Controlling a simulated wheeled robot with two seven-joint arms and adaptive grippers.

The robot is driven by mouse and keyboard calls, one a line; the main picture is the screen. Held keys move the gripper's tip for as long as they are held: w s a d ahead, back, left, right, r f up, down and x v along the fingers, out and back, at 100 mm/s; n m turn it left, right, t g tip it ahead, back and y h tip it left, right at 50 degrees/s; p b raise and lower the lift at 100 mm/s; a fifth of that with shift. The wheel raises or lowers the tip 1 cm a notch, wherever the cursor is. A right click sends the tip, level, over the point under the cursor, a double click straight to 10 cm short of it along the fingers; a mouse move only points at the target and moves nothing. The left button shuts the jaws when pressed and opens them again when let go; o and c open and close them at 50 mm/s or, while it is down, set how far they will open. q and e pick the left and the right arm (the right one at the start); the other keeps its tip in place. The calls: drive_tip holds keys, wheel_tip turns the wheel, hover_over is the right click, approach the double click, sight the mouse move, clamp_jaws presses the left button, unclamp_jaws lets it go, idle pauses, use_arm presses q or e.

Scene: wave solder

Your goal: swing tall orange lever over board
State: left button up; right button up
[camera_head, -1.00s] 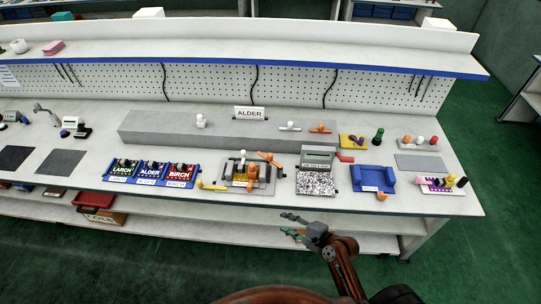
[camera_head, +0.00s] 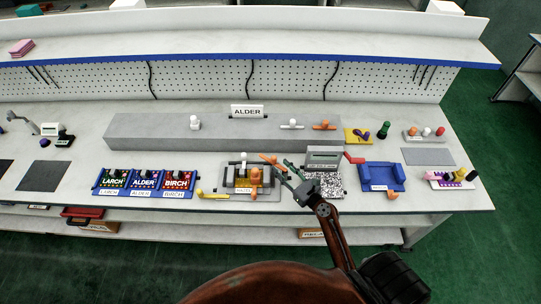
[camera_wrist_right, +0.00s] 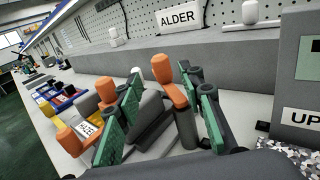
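The fixture (camera_head: 235,196) stands near the bench's front edge, with a label, orange parts and a white knob. The tall orange lever (camera_head: 270,159) shows at its right side; its orange grip (camera_wrist_right: 168,75) tops a grey post in the right wrist view. My right gripper (camera_head: 282,168) is at this lever, its green-padded fingers apart. In the wrist view the fingers stand on either side of the grip, with gaps visible, so it is open. A lower orange part (camera_wrist_right: 106,90) is beyond the left finger. The board is hard to make out. My left gripper is not in view.
A grey unit with a speckled base (camera_head: 324,182) and red handle (camera_head: 354,158) stands close right. A yellow handle (camera_head: 213,195) sticks out left of the fixture, beside blue bins (camera_head: 120,190). A blue cradle (camera_head: 382,176) is farther right. A grey ledge (camera_head: 220,133) runs behind.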

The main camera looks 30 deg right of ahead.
sight(274, 159)
drive_tip(key=w, duration=0.4)
drive_tip(key=shift+w+a, duration=0.2)
drive_tip(key=shift+w, duration=0.85)
drive_tip(key=c, duration=0.8)
clamp_jaws()
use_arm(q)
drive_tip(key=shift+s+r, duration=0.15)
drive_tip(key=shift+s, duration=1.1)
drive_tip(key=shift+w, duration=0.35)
